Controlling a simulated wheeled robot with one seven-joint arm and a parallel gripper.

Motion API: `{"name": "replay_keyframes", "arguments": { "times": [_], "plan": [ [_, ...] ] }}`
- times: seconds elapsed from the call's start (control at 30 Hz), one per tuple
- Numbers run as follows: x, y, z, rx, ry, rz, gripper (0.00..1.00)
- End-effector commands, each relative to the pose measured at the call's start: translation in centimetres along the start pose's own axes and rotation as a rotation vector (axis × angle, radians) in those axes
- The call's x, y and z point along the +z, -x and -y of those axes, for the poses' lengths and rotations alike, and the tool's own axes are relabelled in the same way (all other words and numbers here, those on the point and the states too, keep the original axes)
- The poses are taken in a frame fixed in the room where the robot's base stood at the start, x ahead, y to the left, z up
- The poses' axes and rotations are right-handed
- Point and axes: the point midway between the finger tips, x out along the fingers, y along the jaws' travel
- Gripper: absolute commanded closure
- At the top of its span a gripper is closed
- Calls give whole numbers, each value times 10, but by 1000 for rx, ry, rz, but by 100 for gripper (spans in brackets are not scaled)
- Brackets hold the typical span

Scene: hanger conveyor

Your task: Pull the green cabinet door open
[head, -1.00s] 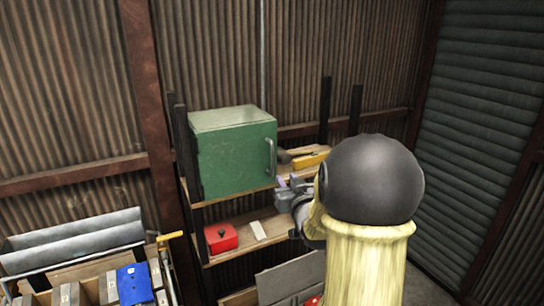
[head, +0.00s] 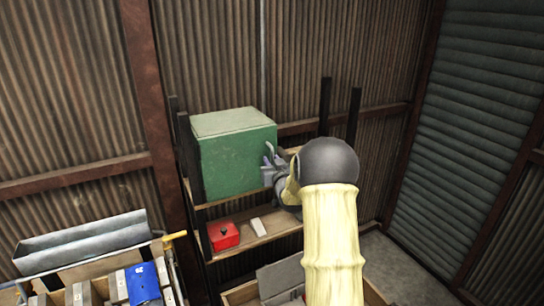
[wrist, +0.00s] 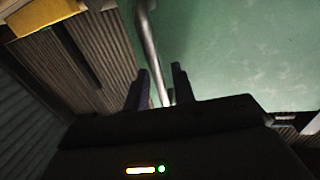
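The green cabinet (head: 235,155) stands on the upper shelf, and its door (wrist: 245,50) looks shut. The door's metal bar handle (wrist: 149,40) is at the door's right side in the head view, where my gripper (head: 269,160) partly covers it. In the wrist view my gripper (wrist: 162,72) is open, with its two dark fingers apart. The handle runs down between the fingers, nearer the left one. I cannot tell whether a finger touches it.
A red box (head: 223,236) and a pale block (head: 257,227) sit on the lower shelf. A yellow object (wrist: 45,15) is near the cabinet in the wrist view. A bench with a blue item (head: 142,283) stands at the lower left.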

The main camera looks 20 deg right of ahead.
Motion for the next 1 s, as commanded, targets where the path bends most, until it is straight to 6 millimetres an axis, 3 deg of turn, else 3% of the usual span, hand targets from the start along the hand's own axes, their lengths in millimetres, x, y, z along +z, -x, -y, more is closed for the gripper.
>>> {"name": "replay_keyframes", "arguments": {
  "times": [0.37,0.5,0.53,1.0],
  "plan": [
    [1,-8,0,0,0,1,74],
    [0,-8,0,1,0,0,98],
    [0,-8,0,0,0,0,100],
    [1,-3,-7,28,1,-1,100]
  ]
}}
